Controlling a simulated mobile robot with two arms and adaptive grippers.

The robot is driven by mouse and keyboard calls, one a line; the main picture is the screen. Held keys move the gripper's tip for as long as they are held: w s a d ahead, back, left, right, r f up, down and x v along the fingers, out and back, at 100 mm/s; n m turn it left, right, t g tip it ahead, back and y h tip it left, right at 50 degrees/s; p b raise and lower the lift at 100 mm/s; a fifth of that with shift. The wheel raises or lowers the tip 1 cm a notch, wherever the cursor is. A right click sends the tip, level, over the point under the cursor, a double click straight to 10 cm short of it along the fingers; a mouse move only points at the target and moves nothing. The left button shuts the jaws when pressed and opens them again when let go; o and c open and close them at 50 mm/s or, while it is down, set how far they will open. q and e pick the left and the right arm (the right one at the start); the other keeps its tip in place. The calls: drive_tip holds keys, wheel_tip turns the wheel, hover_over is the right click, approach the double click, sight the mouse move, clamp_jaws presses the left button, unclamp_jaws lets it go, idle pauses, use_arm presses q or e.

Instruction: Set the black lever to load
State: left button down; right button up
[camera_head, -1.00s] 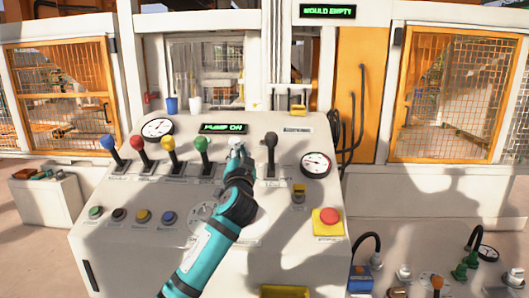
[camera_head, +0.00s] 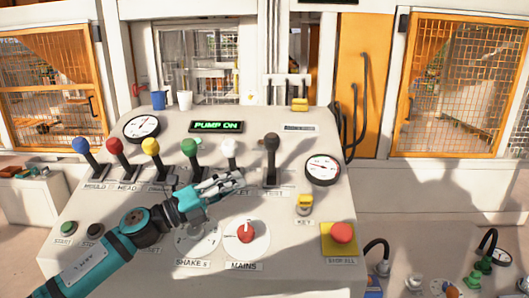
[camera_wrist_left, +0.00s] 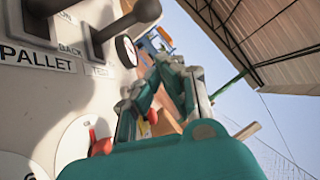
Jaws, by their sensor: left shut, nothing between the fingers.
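The black lever (camera_head: 271,150) stands at the right end of the lever row on the sloped panel. Its knob is up, above the slot, and a label reading TEST is below it. In the left wrist view its shaft (camera_wrist_left: 112,28) rises from a slot beside the TEST label, at the upper left. My left gripper (camera_head: 236,180) is shut and empty, low over the panel just left of the black lever's slot and below the white lever (camera_head: 230,150). The fingers look apart from the black lever. My right gripper is out of view.
Blue, red, yellow and green levers (camera_head: 191,150) stand further left. The red MAINS knob (camera_head: 246,232) is below my gripper. A key switch (camera_head: 305,205), a gauge (camera_head: 322,168) and the red stop button (camera_head: 342,233) are on the right.

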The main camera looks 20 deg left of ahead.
sight(272, 156)
use_arm(q)
drive_tip(key=w+d+r+p, duration=0.3)
drive_tip(key=w+d+p, duration=0.1)
drive_tip(key=w, duration=0.5)
drive_tip(key=shift+w+d+p, duration=0.15)
drive_tip(key=shift+p, duration=0.5)
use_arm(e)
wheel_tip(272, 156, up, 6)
use_arm(q)
drive_tip(key=shift+r, duration=0.15)
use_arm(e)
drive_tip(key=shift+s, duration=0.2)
use_arm(q)
drive_tip(key=shift+w+r, duration=0.3)
drive_tip(key=shift+w, duration=0.3)
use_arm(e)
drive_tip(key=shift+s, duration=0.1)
